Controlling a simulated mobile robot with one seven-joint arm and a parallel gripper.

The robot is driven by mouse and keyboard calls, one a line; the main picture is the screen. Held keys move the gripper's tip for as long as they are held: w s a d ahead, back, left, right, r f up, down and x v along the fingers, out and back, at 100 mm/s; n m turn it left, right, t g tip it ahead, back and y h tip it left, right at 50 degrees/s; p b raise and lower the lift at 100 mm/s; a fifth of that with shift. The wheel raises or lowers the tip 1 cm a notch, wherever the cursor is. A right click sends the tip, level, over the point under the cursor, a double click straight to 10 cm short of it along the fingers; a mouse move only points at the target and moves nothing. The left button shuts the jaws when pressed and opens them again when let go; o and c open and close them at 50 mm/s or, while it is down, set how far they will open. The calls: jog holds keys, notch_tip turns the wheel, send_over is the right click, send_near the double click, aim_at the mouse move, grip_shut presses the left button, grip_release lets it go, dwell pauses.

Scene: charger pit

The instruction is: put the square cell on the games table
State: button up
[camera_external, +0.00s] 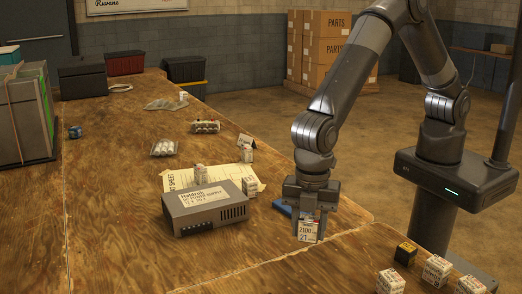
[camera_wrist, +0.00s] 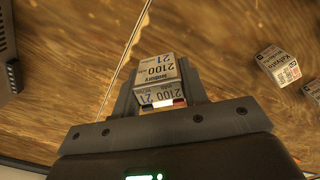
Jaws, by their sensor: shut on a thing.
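My gripper (camera_external: 311,208) is shut on a small white box-shaped cell (camera_external: 307,231) with dark printing. In the wrist view the cell (camera_wrist: 158,72) sits between the two fingers, and its label reads 2100 and 21. It is held low over the wooden bench (camera_external: 255,250); I cannot tell whether it touches the wood. No separate table marked as a games table can be made out.
A grey charger box (camera_external: 206,205) stands left of my gripper, with a paper sheet (camera_external: 178,180) behind it. Bare wood lies at the front left.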

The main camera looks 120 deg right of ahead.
aim_at(310, 270)
jog(key=a+f, duration=0.1)
jog(key=w+a+f, duration=0.1)
jog(key=a, duration=0.1)
jog(key=shift+f, duration=1.95)
jog(key=o, duration=1.1)
jog(key=shift+f, duration=0.1)
jog(key=shift+c, duration=0.2)
notch_tip(310, 270, up, 12)
